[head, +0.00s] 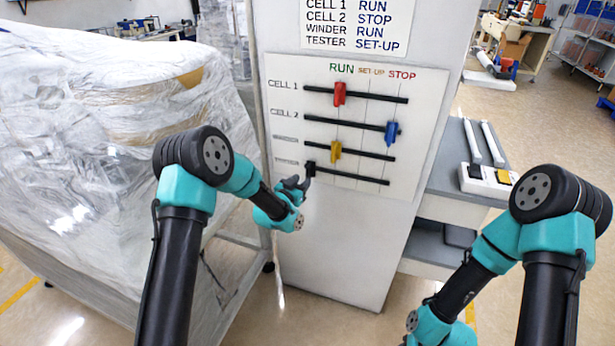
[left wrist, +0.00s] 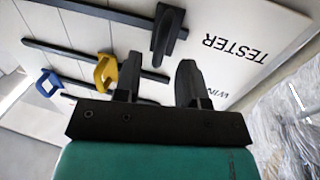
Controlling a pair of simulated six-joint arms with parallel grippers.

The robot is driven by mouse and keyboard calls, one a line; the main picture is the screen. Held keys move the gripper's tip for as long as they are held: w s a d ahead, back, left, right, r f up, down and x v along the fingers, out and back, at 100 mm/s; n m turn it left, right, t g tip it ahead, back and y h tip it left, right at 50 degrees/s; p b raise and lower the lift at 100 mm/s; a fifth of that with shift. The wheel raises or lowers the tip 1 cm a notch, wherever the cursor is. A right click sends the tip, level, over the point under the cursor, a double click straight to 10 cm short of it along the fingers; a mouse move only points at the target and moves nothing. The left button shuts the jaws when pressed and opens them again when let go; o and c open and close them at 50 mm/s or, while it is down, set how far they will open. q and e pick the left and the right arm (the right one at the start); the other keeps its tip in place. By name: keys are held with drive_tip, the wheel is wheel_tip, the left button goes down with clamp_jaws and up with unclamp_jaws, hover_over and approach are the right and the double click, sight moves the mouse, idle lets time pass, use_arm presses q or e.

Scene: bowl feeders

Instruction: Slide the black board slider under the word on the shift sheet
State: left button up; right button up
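The black slider (head: 309,169) sits at the left end of the lowest rail, the TESTER row, left of the RUN column. In the left wrist view the black slider (left wrist: 166,30) stands beyond my fingertips, apart from them. My left gripper (head: 294,184) is just left of and below the slider. Its two fingers (left wrist: 160,78) are spread with nothing between them. The shift sheet (head: 358,22) above the board reads TESTER SET-UP. The word SET-UP (head: 371,72) heads the board's middle column. My right gripper is not visible, only its arm at lower right.
On the white board (head: 425,90), the red slider (head: 340,93) is at RUN, the blue slider (head: 392,133) at STOP and the yellow slider (head: 336,151) near RUN. The TESTER rail (head: 355,178) is clear right of the black slider. A plastic-wrapped machine (head: 80,130) stands left.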

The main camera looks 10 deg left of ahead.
sight(307, 176)
use_arm(q)
drive_tip(key=shift+x, duration=2.3)
drive_tip(key=shift+c, duration=0.3)
clamp_jaws()
